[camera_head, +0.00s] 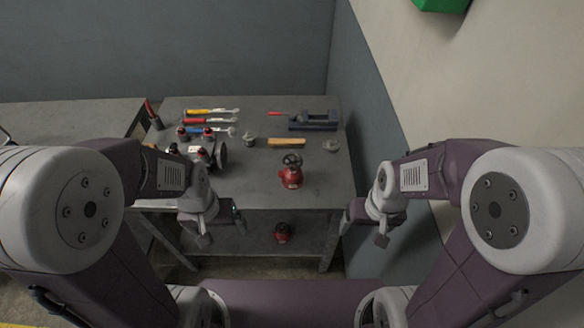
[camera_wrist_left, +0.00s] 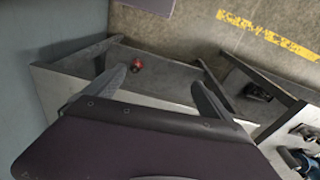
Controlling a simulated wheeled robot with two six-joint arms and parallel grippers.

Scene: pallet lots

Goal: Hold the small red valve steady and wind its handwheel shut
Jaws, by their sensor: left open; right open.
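A red valve (camera_head: 291,177) stands upright near the front of the grey worktable, with a dark handwheel (camera_head: 292,159) on top. A second red valve (camera_head: 283,232) sits on the lower shelf; a red object on a grey surface in the left wrist view (camera_wrist_left: 137,66) looks like it. The lower one looks a little smaller, but it is farther away. My left gripper (camera_head: 223,230) is open and empty before the table's front edge, left of both valves. My right gripper (camera_head: 364,230) is open and empty, to their right. Neither gripper touches a valve.
Behind the valve on the worktable (camera_head: 255,191) lie screwdrivers and wrenches (camera_head: 209,121), a wooden-coloured bar (camera_head: 286,142) and a dark vise (camera_head: 313,122). A dark machine part (camera_head: 205,152) stands at left. A wall closes the right side.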

